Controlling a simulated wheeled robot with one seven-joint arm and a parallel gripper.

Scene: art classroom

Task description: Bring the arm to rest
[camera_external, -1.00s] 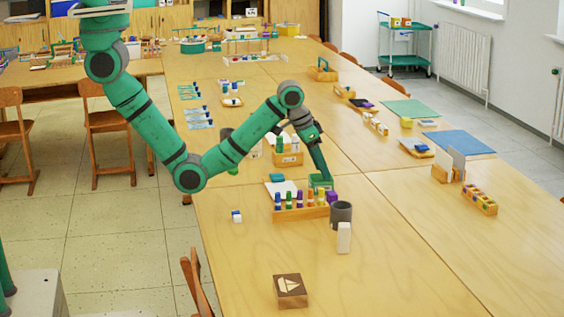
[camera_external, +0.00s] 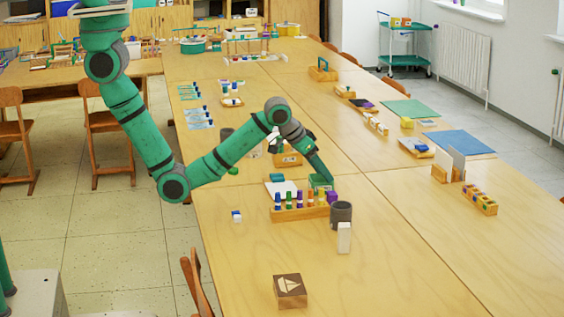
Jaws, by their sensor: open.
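My gripper (camera_external: 325,181) is at the end of my green arm, over the middle of the long wooden table (camera_external: 375,255). The fingers are small and partly hidden here. Nothing is seen held between them.
A wooden box with a boat picture (camera_external: 290,291) is at the front. A wooden box (camera_external: 287,159) stands behind my forearm. The table's front right is clear.

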